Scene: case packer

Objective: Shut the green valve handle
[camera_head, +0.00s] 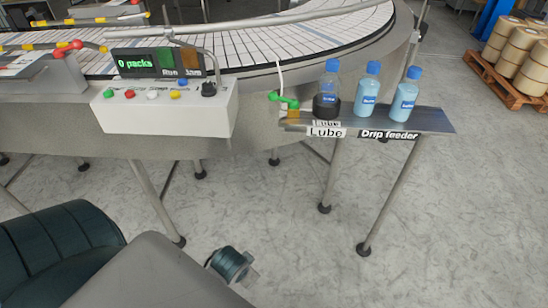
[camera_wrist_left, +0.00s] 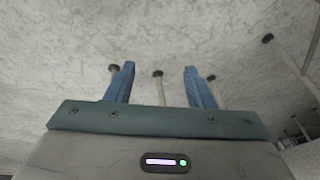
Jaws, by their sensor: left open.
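The green valve handle (camera_head: 285,101) is in the head view, at the left end of the narrow shelf, beside the dark-filled bottle marked Lube. It sits on a small brass-coloured body with a thin white tube rising above it. The handle lies roughly sideways, tilted slightly down to the right. My left gripper (camera_wrist_left: 161,82) shows in the left wrist view with its two blue fingers apart and nothing between them. Behind the fingers are pale floor and some stand legs. The valve does not show in that view. My right gripper is in neither view.
The shelf (camera_head: 434,121) holds a dark-filled bottle (camera_head: 327,103) and two light-blue bottles (camera_head: 367,92) (camera_head: 404,98). A white control box (camera_head: 180,113) with coloured buttons stands left of it. A curved conveyor (camera_head: 300,42) runs behind.

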